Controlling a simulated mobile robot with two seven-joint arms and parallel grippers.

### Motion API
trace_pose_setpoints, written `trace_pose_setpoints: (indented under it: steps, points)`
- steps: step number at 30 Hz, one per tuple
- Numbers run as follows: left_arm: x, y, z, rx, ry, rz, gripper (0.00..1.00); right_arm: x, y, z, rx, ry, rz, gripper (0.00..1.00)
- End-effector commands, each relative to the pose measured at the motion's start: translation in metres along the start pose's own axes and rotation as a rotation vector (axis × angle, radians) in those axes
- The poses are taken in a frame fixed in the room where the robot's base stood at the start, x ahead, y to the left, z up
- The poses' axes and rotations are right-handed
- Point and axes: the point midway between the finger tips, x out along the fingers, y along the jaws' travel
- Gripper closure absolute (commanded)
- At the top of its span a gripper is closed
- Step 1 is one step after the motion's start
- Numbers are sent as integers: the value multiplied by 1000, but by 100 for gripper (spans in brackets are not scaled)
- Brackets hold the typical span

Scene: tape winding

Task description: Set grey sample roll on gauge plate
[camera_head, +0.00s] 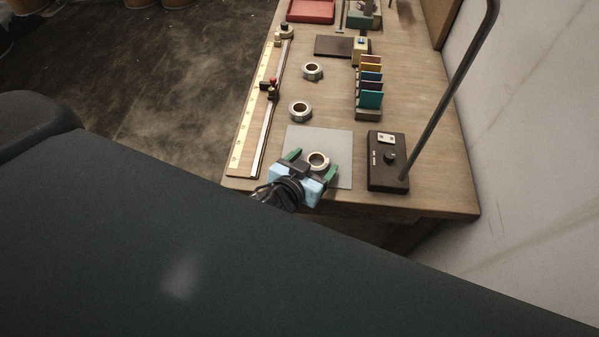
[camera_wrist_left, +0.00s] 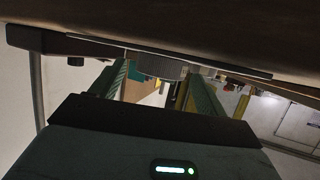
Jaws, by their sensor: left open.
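A grey roll (camera_head: 318,154), ring-shaped with a pale core, lies on the flat grey gauge plate (camera_head: 338,139) near the table's front edge. My left gripper (camera_head: 314,163) is open, with its green fingers on either side of this roll. In the left wrist view, which is upside down, the roll (camera_wrist_left: 158,67) sits between the fingers against the thin plate (camera_wrist_left: 235,72). A gap shows between the roll and at least one finger; I cannot tell whether the other touches. My right gripper is not in view.
Two similar rolls, one nearer (camera_head: 300,118) and one farther (camera_head: 312,78), lie behind the plate. A ruler rail (camera_head: 257,110) runs along the left. A black control box (camera_head: 386,177) and a rack of coloured cards (camera_head: 370,85) stand on the right. A lamp pole (camera_head: 455,85) leans over the right side.

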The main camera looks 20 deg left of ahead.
Motion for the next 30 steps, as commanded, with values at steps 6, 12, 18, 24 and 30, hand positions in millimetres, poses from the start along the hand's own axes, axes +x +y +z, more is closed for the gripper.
trace_pose_setpoints:
  steps: [6, 12, 18, 24, 30]
  points:
    - [-38, 0, 3, -3, -6, 0, 25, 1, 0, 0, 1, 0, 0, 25]
    - [-77, 0, 3, -3, -7, 1, 25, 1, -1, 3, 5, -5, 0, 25]
    - [-103, 0, 3, -2, -7, 0, 25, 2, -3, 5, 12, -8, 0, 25]
    - [-114, 0, 2, 0, -5, -2, 25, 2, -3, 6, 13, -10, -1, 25]
    - [-115, 0, 1, 0, -4, -1, 25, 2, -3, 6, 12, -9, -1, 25]
